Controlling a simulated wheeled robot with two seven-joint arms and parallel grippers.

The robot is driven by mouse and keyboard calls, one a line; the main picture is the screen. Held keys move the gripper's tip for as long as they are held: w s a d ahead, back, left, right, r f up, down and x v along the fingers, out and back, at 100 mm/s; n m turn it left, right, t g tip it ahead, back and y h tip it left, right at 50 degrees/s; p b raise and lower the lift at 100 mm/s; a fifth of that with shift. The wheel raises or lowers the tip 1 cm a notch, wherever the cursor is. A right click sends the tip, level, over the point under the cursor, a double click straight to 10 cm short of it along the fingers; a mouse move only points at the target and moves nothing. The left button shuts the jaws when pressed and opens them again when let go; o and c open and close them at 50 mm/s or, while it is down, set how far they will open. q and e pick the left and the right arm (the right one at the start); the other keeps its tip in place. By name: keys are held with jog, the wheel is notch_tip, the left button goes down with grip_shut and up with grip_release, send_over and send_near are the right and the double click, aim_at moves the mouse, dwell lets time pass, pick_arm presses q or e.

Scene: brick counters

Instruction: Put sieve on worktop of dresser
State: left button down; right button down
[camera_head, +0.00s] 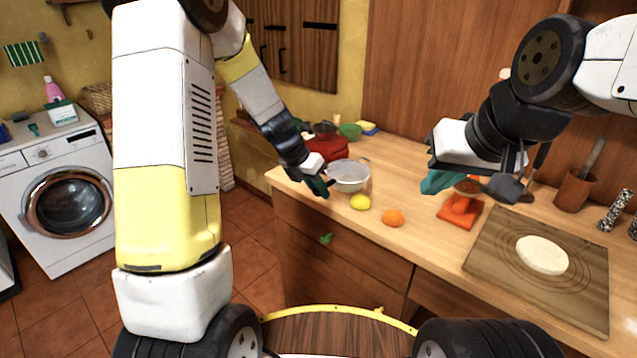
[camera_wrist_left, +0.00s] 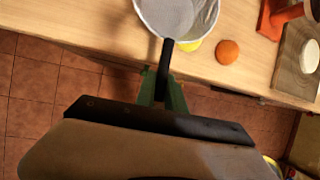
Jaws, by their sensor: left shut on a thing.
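The sieve (camera_head: 348,178) is a round metal mesh bowl over the left front part of the dresser's wooden worktop (camera_head: 420,255). I cannot tell whether its bowl touches the wood. My left gripper (camera_head: 321,184) is shut on the sieve's dark handle at the worktop's front edge. In the left wrist view, the green fingers (camera_wrist_left: 163,92) close around the handle, and the mesh bowl (camera_wrist_left: 178,16) lies beyond them, partly cut off by the frame. My right gripper (camera_head: 440,181) hangs over the worktop near the orange scale; its finger opening is not clear.
A lemon (camera_head: 360,202) and an orange (camera_head: 393,218) lie in front of the sieve. An orange scale (camera_head: 460,216) and a board (camera_head: 490,265) with dough (camera_head: 541,254) are to the right. A red item (camera_head: 330,149) and a green bowl (camera_head: 350,131) stand behind.

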pick_arm(q)
jog(key=w+a+f, duration=0.1)
jog(key=f, duration=0.1)
jog(key=w+a+f, duration=0.1)
jog(key=w+f, duration=0.1)
jog(key=shift+w+a, duration=0.1)
jog(key=shift+a, duration=0.05)
jog(key=c, duration=1.4)
grip_release()
